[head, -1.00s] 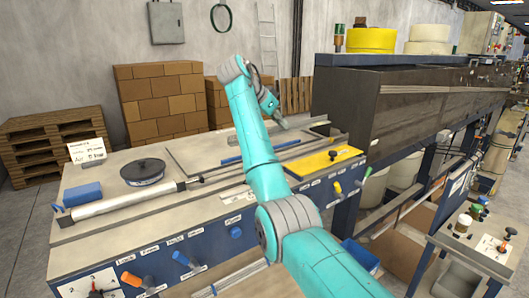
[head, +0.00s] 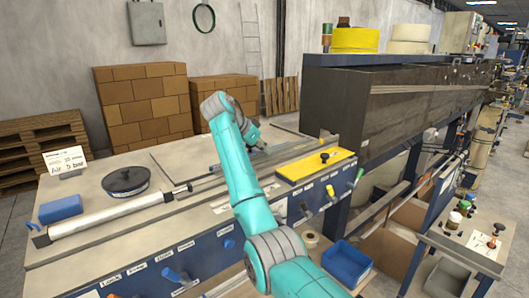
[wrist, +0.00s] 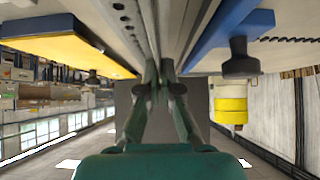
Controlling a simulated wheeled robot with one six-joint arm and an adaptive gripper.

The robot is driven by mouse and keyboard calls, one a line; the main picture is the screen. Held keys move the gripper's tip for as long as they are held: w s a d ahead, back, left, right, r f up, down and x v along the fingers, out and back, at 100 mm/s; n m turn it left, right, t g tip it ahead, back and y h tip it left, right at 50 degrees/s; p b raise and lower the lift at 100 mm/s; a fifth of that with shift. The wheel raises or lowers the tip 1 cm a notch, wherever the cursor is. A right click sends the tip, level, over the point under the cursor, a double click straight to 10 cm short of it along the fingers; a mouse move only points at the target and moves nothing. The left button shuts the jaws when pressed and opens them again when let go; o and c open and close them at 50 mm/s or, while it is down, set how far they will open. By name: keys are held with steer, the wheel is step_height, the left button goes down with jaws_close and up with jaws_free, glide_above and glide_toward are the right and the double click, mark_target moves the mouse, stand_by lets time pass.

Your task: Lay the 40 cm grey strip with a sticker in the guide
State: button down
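My gripper (head: 260,147) is low over the far right part of the bench, close to the long metal guide rails (head: 208,185). In the wrist view my gripper (wrist: 158,78) points at the rails, its two fingertips close together with a narrow dark gap between them. Whether a thin strip is pinched in that gap is not clear. I cannot pick out the grey strip or its sticker with certainty among the grey rails. The rails also show in the wrist view (wrist: 133,22), running up from the fingertips.
A yellow plate with a black knob (head: 315,166) lies right of the gripper. A white roller (head: 105,216), a black round weight (head: 126,181) and a blue block (head: 61,208) are on the left. A tall dark machine (head: 375,100) stands behind right. A blue bin (head: 346,263) sits below.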

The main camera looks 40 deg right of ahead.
steer(key=shift+f, duration=0.45)
steer(key=shift+f, duration=0.15)
steer(key=shift+f, duration=0.3)
steer(key=shift+f, duration=0.2)
steer(key=c, duration=1.8)
jaws_free()
steer(key=shift+c, duration=0.2)
steer(key=o, duration=0.5)
steer(key=shift+f, duration=0.15)
